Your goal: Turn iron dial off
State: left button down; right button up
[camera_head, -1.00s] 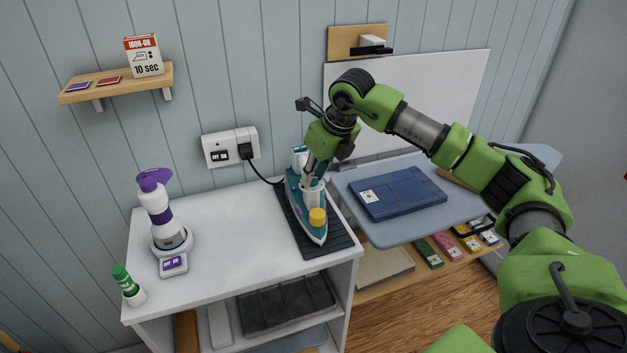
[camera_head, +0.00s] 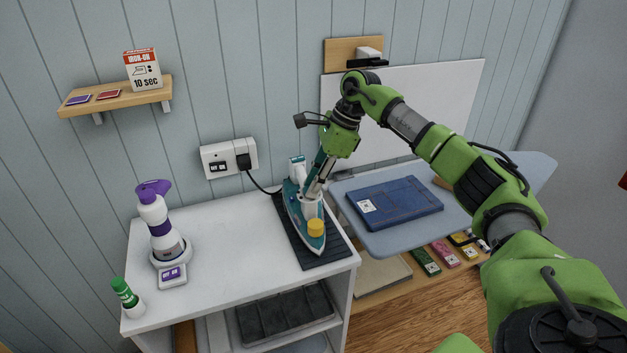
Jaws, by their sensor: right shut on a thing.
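A teal and white iron (camera_head: 303,226) lies on a dark ribbed mat (camera_head: 328,258) on the right part of the white cabinet top. A yellow cap (camera_head: 315,227) shows near its front end. My right gripper (camera_head: 312,193) reaches down from above with its fingers at the iron's white dial part (camera_head: 309,207), behind the yellow cap, and is shut on it. The fingertips partly cover this part, so its setting cannot be read. My left gripper is not in view.
A wall socket (camera_head: 230,158) holds the iron's plug and cord. A purple and white spray bottle (camera_head: 160,225) and a green-capped bottle (camera_head: 128,298) stand at the left.

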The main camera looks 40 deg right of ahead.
jog(key=n, duration=0.1)
jog(key=n+g, duration=0.1)
jog(key=n, duration=0.2)
jog(key=shift+w+r+n+g+y+p, duration=0.1)
jog(key=shift+w+n+g+y+p, duration=0.2)
jog(key=n+g, duration=0.1)
jog(key=n, duration=0.1)
jog(key=n+g, duration=0.1)
jog(key=n, duration=0.2)
jog(key=shift+w, duration=0.2)
jog(key=shift+n, duration=0.3)
jog(key=o, duration=1.1)
jog(key=shift+o, duration=0.2)
